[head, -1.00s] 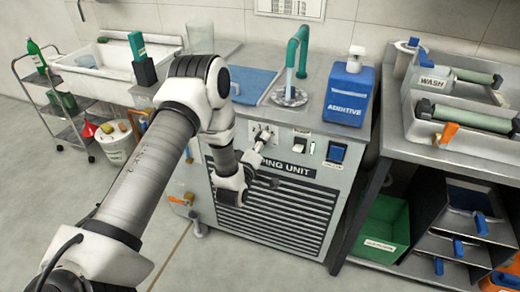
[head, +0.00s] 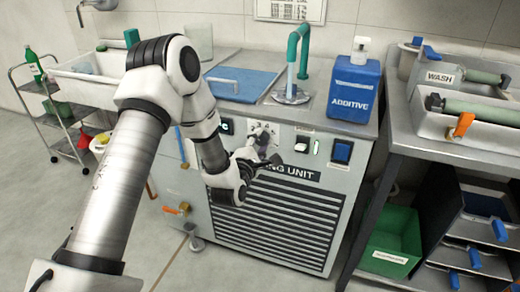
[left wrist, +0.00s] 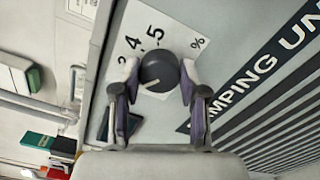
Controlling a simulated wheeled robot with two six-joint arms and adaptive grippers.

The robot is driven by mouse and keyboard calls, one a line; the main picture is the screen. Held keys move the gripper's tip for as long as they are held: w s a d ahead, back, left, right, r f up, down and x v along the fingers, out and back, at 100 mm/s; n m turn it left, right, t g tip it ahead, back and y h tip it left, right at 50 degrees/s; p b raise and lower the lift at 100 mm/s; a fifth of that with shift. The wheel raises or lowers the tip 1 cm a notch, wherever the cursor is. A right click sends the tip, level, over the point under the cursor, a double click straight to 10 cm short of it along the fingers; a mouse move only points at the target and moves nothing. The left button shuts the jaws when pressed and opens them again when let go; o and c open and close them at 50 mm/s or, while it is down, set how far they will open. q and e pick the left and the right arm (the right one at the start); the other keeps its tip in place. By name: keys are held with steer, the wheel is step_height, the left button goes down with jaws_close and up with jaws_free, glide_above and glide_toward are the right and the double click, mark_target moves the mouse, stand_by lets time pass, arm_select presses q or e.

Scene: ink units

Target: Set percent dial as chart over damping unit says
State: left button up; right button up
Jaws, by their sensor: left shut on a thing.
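The damping unit (head: 270,225) is a grey cabinet with a dark name strip, partly covered by my arm. Its percent dial (left wrist: 158,70) is a dark round knob with a white line towards the lower left in the left wrist view. The white scale plate (left wrist: 133,48) shows a 4, a 5 and a % sign; other figures are partly hidden. My left gripper (left wrist: 158,80) has a finger on each side of the dial and is shut on it. In the head view the left gripper (head: 262,158) hides most of the dial. The wall chart (head: 290,10) is cut off and unreadable.
A switch (head: 303,143) and a blue button (head: 342,151) sit right of the dial. A blue additive bottle (head: 354,85) and a green tap (head: 297,45) stand on top. A bench with a wash tray (head: 470,125) stands at right.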

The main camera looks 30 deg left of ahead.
arm_select(q)
steer(key=shift+n+b, duration=0.45)
steer(key=shift+n, duration=0.15)
steer(key=o, duration=1.1)
steer(key=shift+o, duration=0.2)
steer(key=v, duration=1.2)
steer(key=shift+a, duration=0.1)
